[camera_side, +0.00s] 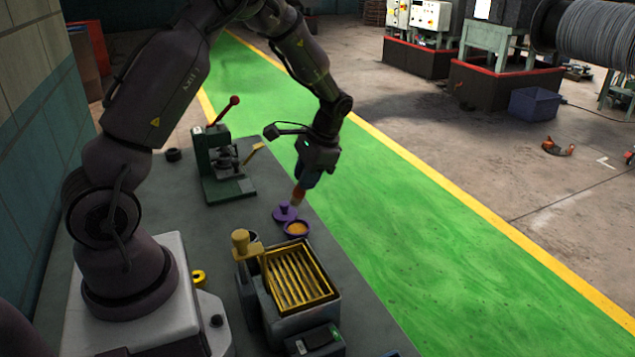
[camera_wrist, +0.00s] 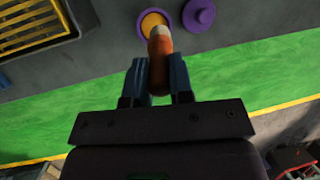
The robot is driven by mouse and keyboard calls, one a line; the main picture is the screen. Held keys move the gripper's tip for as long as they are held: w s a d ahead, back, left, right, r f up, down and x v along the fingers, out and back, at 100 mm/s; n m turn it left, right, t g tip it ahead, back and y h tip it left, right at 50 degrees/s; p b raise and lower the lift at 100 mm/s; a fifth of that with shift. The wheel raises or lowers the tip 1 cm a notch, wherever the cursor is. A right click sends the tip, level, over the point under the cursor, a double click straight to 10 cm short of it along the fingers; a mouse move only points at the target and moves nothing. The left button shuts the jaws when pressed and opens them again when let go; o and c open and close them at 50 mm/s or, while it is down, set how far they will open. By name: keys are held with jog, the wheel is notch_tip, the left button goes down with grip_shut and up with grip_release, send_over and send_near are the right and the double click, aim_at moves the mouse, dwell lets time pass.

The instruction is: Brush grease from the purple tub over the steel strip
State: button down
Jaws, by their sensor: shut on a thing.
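My gripper (camera_side: 310,172) is shut on a brush (camera_side: 298,194) with an orange-brown handle, pointing down. In the wrist view the brush (camera_wrist: 159,45) sits between the blue fingers of my gripper (camera_wrist: 160,72), its pale end overlapping the tub's near edge. The open purple tub (camera_side: 288,233) holds orange-yellow grease (camera_side: 297,228); it also shows in the wrist view (camera_wrist: 141,28). In the side view the brush's lower end is above and behind the tub; contact with the grease is not visible. I cannot make out the steel strip for certain.
A purple knobbed lid (camera_side: 284,213) lies beside the tub. A green press (camera_side: 228,189) with a red-knobbed lever stands behind, to the left. A grey box with a yellow slatted rack (camera_side: 297,280) stands in front. The bench edge borders the green floor lane.

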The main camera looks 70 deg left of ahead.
jog(key=shift+f, duration=2.9)
jog(key=shift+f, duration=0.75)
jog(key=shift+r, duration=0.15)
jog(key=shift+r, duration=3.45)
